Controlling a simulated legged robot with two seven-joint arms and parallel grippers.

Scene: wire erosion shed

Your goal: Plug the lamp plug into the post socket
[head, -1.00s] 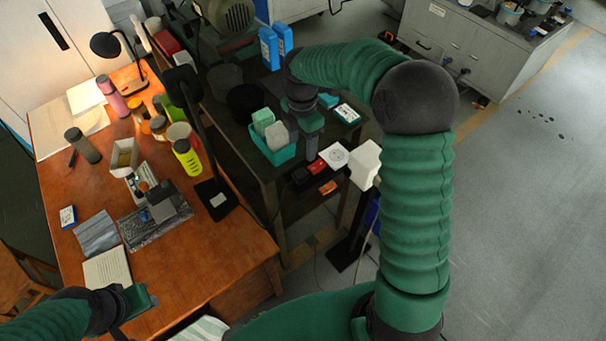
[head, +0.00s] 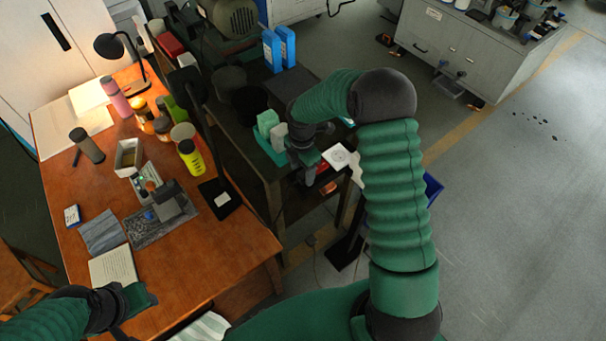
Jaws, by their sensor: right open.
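The post socket looks to be the white box (head: 357,171) beside the dark bench. Most of it is hidden behind my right arm, and a black base (head: 343,252) stands on the floor below it. My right gripper (head: 309,180) is open, pointing down over the bench's near end, left of the white box. I cannot make out the lamp plug. A thin cable (head: 316,265) runs on the floor by a small grey piece (head: 311,241) that I cannot identify. My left gripper (head: 140,312) is low at the left, over the wooden desk's front edge; its jaw state is unclear.
The wooden desk (head: 250,245) holds a black lamp (head: 108,46), bottles, a notebook (head: 112,267) and a grey tray. The dark bench holds a teal bin (head: 268,147), blue bottles (head: 279,48) and a white disc card (head: 339,156).

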